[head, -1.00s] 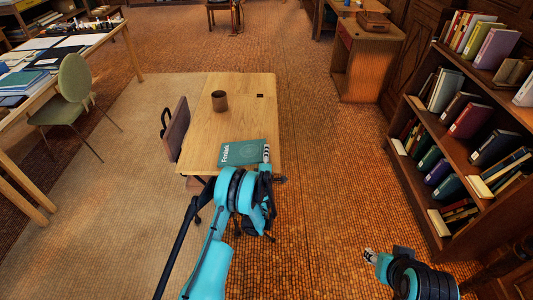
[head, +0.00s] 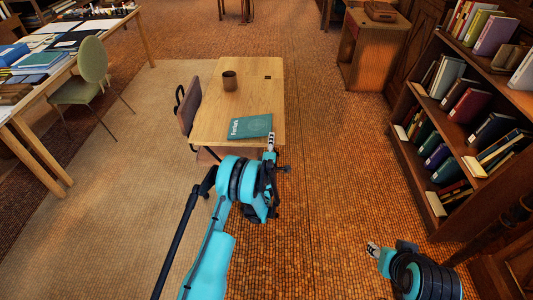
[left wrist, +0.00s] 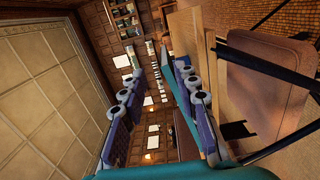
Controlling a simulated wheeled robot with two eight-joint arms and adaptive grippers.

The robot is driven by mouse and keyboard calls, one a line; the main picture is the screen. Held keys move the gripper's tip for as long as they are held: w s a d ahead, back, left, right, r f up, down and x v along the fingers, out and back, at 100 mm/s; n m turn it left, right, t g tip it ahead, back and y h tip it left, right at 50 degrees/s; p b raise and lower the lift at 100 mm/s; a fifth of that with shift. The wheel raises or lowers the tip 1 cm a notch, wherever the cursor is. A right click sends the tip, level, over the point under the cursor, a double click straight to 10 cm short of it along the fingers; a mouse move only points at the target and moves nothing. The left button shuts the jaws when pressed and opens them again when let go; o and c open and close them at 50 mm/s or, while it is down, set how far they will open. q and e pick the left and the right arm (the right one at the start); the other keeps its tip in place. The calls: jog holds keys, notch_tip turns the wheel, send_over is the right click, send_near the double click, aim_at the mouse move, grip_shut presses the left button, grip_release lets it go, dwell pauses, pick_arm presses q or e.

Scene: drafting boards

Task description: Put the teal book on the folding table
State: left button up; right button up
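The teal book (head: 250,127) lies flat on the near part of the folding table (head: 255,98), its cover facing up. My left gripper (head: 271,143) is at the book's near right corner, by the table's near edge. In the left wrist view its two fingers (left wrist: 160,97) stand apart with a clear gap, and a teal strip of the book (left wrist: 182,75) shows beside the right-hand finger. Whether that finger touches the book cannot be told. My right gripper (head: 373,250) is low at the right, away from the table; its opening is too small to judge.
A brown mug (head: 229,81) stands on the far part of the table. A folding chair (head: 188,107) is against the table's left side. A full bookcase (head: 463,120) stands at the right, and a green chair (head: 91,70) by a desk at the left. Carpet between is clear.

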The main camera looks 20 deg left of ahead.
pick_arm(q)
jog(key=d+r+m+h, duration=0.2)
jog(key=d+r+m, duration=0.1)
jog(key=r, duration=0.4)
jog(key=d+r+m+h, duration=0.2)
jog(key=d+r+m, duration=0.1)
jog(key=r, duration=0.5)
jog(key=s+d+r+m+g+h, duration=0.1)
jog(key=s+d+r+m+h, duration=0.15)
jog(key=s+r+m, duration=0.2)
jog(key=s+d+r+m+g+h, duration=0.1)
jog(key=s+d+r+m, duration=0.2)
jog(key=s+r, duration=0.3)
jog(key=s+m+g, duration=0.4)
jog(key=s+g, duration=0.1)
jog(key=s, duration=1.3)
jog(key=s+a+f+m+g+y, duration=0.1)
jog(key=s+f, duration=0.3)
jog(key=s, duration=0.5)
jog(key=s+a+f+m+g+y, duration=0.1)
jog(key=s+a+f+g+y, duration=0.1)
jog(key=s, duration=0.7)
jog(key=shift+a+f+m+g+y, duration=0.35)
jog(key=shift+a+f, duration=0.5)
jog(key=shift+a, duration=0.15)
